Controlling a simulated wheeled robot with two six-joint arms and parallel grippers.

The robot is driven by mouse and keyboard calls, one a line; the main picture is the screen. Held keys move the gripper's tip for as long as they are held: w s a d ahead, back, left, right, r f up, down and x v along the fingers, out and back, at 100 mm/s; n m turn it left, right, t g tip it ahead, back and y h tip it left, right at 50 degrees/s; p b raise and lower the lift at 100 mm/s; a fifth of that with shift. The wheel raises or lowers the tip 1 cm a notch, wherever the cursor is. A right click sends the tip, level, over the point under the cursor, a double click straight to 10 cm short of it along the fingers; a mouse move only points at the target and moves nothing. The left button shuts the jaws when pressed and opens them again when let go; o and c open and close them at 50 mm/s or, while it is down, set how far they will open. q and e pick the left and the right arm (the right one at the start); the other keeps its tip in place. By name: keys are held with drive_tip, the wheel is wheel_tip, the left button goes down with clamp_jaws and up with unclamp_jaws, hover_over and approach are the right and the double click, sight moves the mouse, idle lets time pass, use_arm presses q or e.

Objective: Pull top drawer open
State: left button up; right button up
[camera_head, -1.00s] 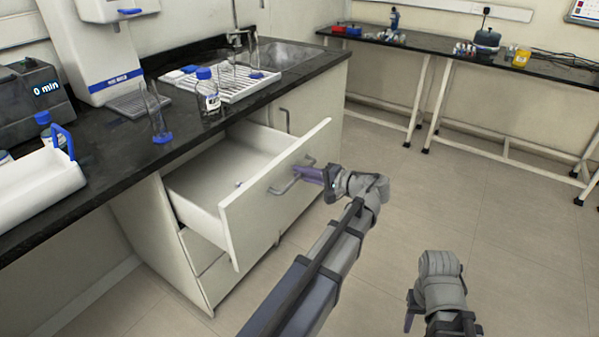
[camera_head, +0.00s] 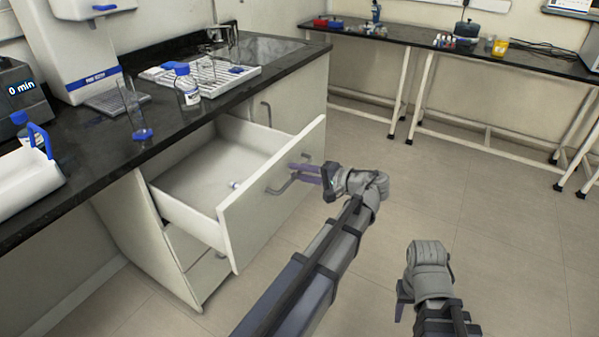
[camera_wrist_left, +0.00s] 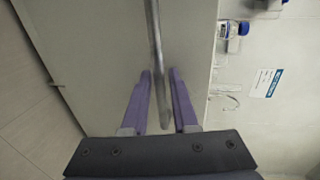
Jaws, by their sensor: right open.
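The top drawer (camera_head: 273,198) of the pale cabinet is pulled well out, and its white inside shows. Its grey bar handle (camera_head: 283,187) is on the front panel. My left gripper (camera_head: 304,173) is at this handle with its two purple fingers parted. In the left wrist view, the handle (camera_wrist_left: 155,45) runs between the fingers (camera_wrist_left: 158,74), with a gap on each side. My right gripper (camera_head: 402,297) is low at the right, away from the drawer and empty; its fingers are partly hidden by its wrist.
A black counter (camera_head: 95,165) above the drawer holds a blue-capped bottle (camera_head: 188,88), a drying rack (camera_head: 215,75), a glass cylinder (camera_head: 133,110) and a white tray (camera_head: 30,185). A side table (camera_head: 400,38) stands at the back. The floor at right is clear.

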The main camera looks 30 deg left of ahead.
use_arm(q)
drive_tip(key=p+v, duration=0.1)
drive_tip(key=v, duration=0.6)
drive_tip(key=shift+d, duration=0.4)
drive_tip(key=s+a+f+g+h, duration=0.1)
drive_tip(key=s+f+h, duration=0.5)
drive_tip(key=f, duration=0.5)
drive_tip(key=s+d+f+h, duration=0.5)
drive_tip(key=d+f+h, duration=0.1)
drive_tip(key=d+h, duration=0.25)
drive_tip(key=s+d+r+m+p, duration=0.1)
drive_tip(key=s+d+r+p, duration=0.1)
drive_tip(key=r+p, duration=0.5)
drive_tip(key=s+d+r+m+p, duration=0.1)
drive_tip(key=s+d+r+p, duration=0.1)
drive_tip(key=d+r+p, duration=0.3)
drive_tip(key=s+d+r+m+p, duration=0.1)
drive_tip(key=d+r+p, duration=0.3)
drive_tip(key=r+p, duration=0.7)
drive_tip(key=shift+s+g+p, duration=0.3)
drive_tip(key=shift+s+p, duration=0.25)
drive_tip(key=shift+s, duration=0.05)
